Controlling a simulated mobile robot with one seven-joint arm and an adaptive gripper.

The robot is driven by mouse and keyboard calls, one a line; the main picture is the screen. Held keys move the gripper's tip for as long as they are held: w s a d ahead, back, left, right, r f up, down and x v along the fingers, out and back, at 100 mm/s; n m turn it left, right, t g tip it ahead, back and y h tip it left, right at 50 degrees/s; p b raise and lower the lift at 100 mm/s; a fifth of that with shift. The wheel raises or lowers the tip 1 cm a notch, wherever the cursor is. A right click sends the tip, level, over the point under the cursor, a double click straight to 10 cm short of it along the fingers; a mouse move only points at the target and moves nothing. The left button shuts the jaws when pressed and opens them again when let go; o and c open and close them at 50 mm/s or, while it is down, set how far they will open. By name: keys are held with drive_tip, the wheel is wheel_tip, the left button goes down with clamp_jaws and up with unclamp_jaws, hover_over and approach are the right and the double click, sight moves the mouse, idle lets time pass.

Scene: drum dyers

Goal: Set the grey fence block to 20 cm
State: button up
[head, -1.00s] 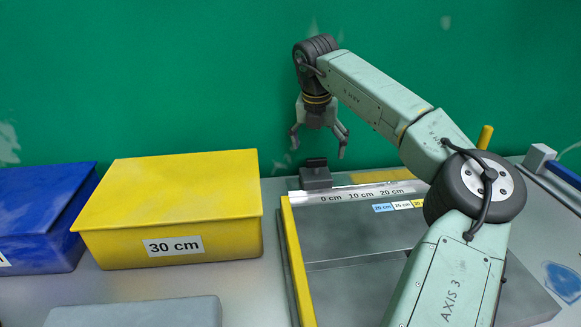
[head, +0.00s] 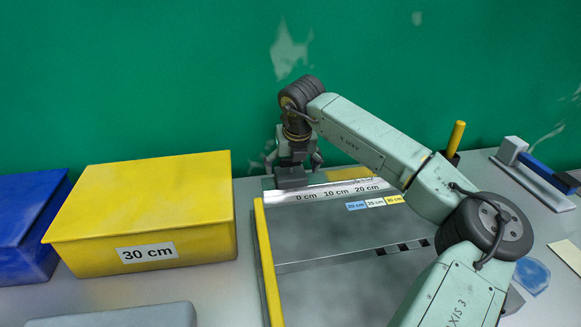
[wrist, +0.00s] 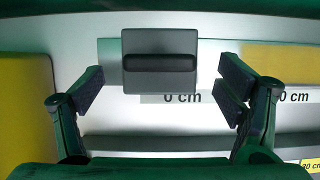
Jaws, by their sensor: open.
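The grey fence block (head: 291,179) sits at the left end of the rail, by the 0 cm mark of the scale (head: 337,192). The 20 cm mark lies farther right on that scale. In the wrist view the block (wrist: 160,88) is a dark square with a raised bar across it, and it partly covers the top of the 0 cm label. My gripper (head: 293,160) is down at the block. In the wrist view its open fingers (wrist: 163,86) stand left and right of the block, with a gap on each side.
A yellow box (head: 145,205) labelled 30 cm and a blue box (head: 28,225) stand to the left. A yellow-edged grey board (head: 340,230) lies in front of the scale, with small coloured cm tags (head: 375,203). A green wall (head: 120,80) rises behind.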

drive_tip(key=shift+x, duration=1.45)
drive_tip(key=shift+c, duration=0.2)
drive_tip(key=c, duration=1.7)
